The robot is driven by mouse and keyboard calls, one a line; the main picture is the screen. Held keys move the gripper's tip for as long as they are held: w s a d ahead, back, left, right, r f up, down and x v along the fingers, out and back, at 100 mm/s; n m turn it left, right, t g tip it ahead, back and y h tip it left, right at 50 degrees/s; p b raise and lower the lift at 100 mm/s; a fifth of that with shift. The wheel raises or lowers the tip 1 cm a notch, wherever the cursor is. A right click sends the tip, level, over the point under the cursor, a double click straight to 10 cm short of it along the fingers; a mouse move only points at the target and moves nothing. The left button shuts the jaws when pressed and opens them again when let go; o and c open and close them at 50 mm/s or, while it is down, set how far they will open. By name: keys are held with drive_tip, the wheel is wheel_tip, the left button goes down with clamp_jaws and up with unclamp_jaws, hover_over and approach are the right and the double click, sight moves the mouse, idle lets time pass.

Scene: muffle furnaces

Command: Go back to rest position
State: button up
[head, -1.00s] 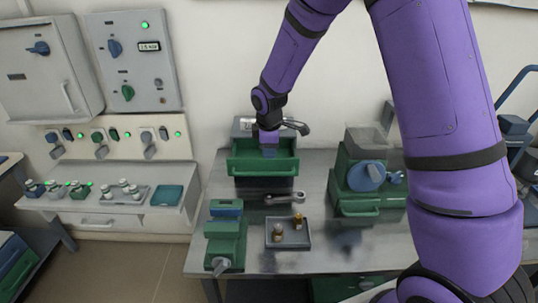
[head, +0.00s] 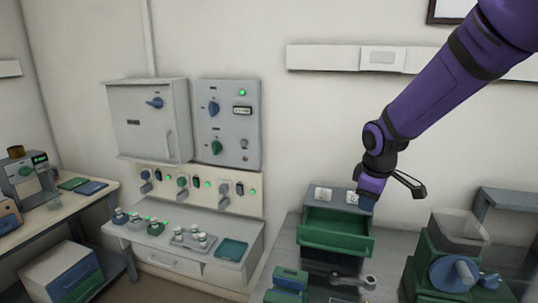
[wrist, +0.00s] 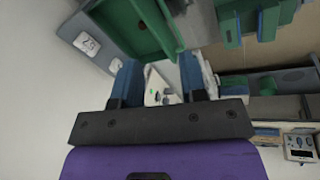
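My gripper (head: 366,203) is at the right rear of the open green drawer (head: 334,240) in the head view, close to the grey unit's top. Whether it touches anything there I cannot tell. In the wrist view my gripper (wrist: 158,82) shows its two blue fingers apart with nothing between them. The green drawer (wrist: 142,22) also shows at the top of the wrist view. My purple arm runs from the gripper to the upper right of the head view.
A steel wrench (head: 352,280) lies before the drawer. A green machine with a blue dial (head: 455,273) stands on the right. A grey cabinet (head: 148,120) and control panel (head: 228,125) hang on the wall. The air left of my arm is clear.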

drive_tip(key=s+d+r+m+t, duration=0.1)
drive_tip(key=s+d+r+m, duration=0.15)
drive_tip(key=s+r, duration=0.3)
drive_tip(key=s+d+r+m, duration=0.1)
drive_tip(key=s+r+m, duration=0.2)
drive_tip(key=s+r, duration=0.3)
drive_tip(key=s+r+m, duration=0.1)
drive_tip(key=s+m, duration=0.1)
drive_tip(key=s, duration=0.6)
drive_tip(key=s+d+r+m+t, duration=0.1)
drive_tip(key=s+m, duration=0.2)
drive_tip(key=s, duration=0.5)
drive_tip(key=shift+s+d+r+y, duration=0.2)
drive_tip(key=shift+s+r+y, duration=0.1)
drive_tip(key=shift+s, duration=0.1)
